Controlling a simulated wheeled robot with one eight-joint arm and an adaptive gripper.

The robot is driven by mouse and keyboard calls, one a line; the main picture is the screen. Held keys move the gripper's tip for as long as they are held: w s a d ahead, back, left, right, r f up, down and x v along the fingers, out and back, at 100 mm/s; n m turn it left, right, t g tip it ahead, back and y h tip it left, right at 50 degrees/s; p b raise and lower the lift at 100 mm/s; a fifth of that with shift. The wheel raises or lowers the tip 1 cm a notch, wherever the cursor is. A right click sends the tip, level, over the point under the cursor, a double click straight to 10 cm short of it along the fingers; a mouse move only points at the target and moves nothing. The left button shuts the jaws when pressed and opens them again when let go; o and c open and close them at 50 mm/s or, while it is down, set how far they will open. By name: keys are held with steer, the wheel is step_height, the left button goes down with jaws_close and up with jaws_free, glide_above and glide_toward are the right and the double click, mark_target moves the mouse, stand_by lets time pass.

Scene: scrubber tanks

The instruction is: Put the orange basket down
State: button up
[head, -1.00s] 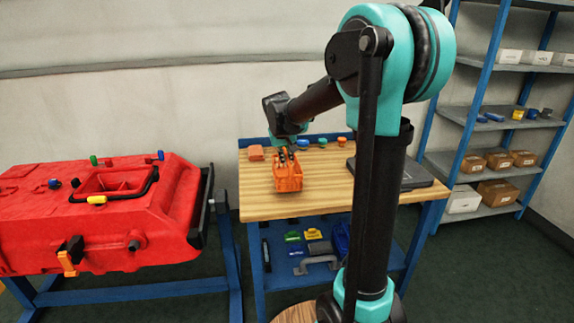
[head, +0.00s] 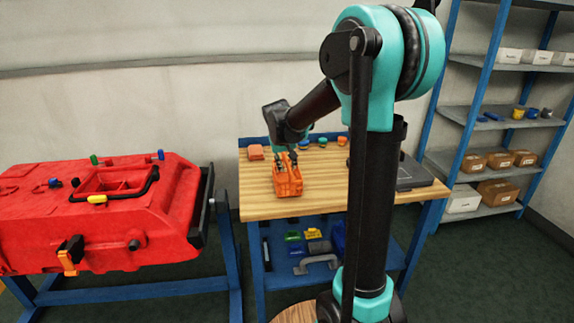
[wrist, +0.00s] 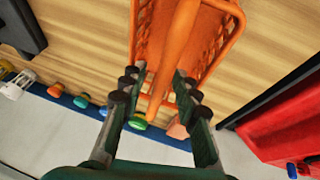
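The orange basket (head: 288,184) stands upright on the wooden top of the workbench (head: 335,200), near its left front part. My gripper (head: 287,161) is just above the basket, pointing down. In the wrist view the basket (wrist: 222,22) fills the upper middle, and its handle bar runs down between my fingers. The two fingers of my gripper (wrist: 158,78) are spread, with gaps showing on both sides of the handle. The lower side of the basket is hidden from the wrist view.
A red tank (head: 150,215) on a blue stand is left of the bench. A dark flat case (head: 415,174) lies at the bench's right. Coloured knobs (head: 323,142) and an orange-red block (head: 255,152) line the back edge. Blue shelving (head: 500,125) stands at right.

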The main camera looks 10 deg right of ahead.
steer(key=shift+r, duration=0.1)
steer(key=v, duration=1.2)
steer(key=s+d+f+y, duration=0.1)
steer(key=s+d+f, duration=0.2)
steer(key=s+f, duration=0.8)
steer(key=s+d+f+y, duration=0.1)
steer(key=s+d+f, duration=0.2)
steer(key=s+f, duration=0.8)
steer(key=s, duration=0.4)
steer(key=shift+f, duration=0.35)
